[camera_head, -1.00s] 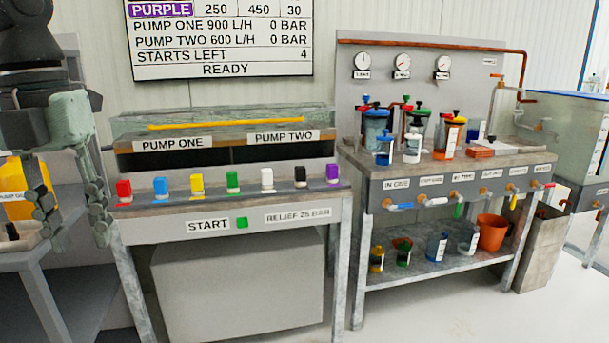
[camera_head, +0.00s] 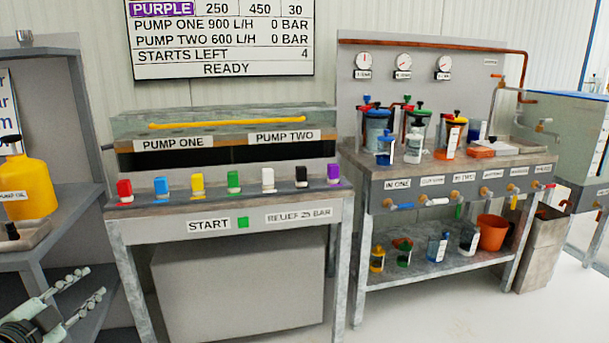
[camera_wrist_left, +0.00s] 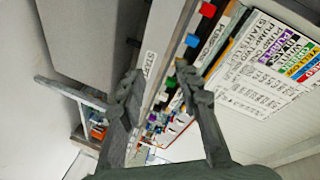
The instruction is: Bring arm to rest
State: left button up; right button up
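My left gripper (camera_head: 76,295) is low at the left edge in the head view, beside the pump oil stand and left of the control bench. Its two fingers are apart with nothing between them. In the left wrist view the open fingers (camera_wrist_left: 165,105) point toward the bench, whose START label and coloured blocks show at a slant beyond them. My right gripper is not in either view.
The control bench (camera_head: 220,209) carries a row of coloured blocks and a green START button (camera_head: 243,222). A yellow pump oil jug (camera_head: 27,187) stands at the left. The pump bench (camera_head: 375,185) stands right, with an orange bucket (camera_head: 491,232) on its shelf. The floor in front is clear.

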pick_arm(q)
jog(key=s+d+f+n+g+y, duration=0.2)
jog(key=s+f+n+g, duration=0.2)
jog(key=s+f, duration=0.5)
jog(key=s+d+f+n+g+y, duration=0.1)
jog(key=s+f+n+g+y, duration=0.2)
jog(key=f, duration=1.1)
jog(key=s+d+f+n+g+h, duration=0.2)
jog(key=s+d+f+g, duration=0.3)
jog(key=s+d+f, duration=0.5)
jog(key=s+d+h, duration=0.1)
jog(key=s+d, duration=0.2)
jog(key=s, duration=0.1)
jog(key=shift+d+n+g+h, duration=0.3)
jog(key=shift+n+g, duration=0.1)
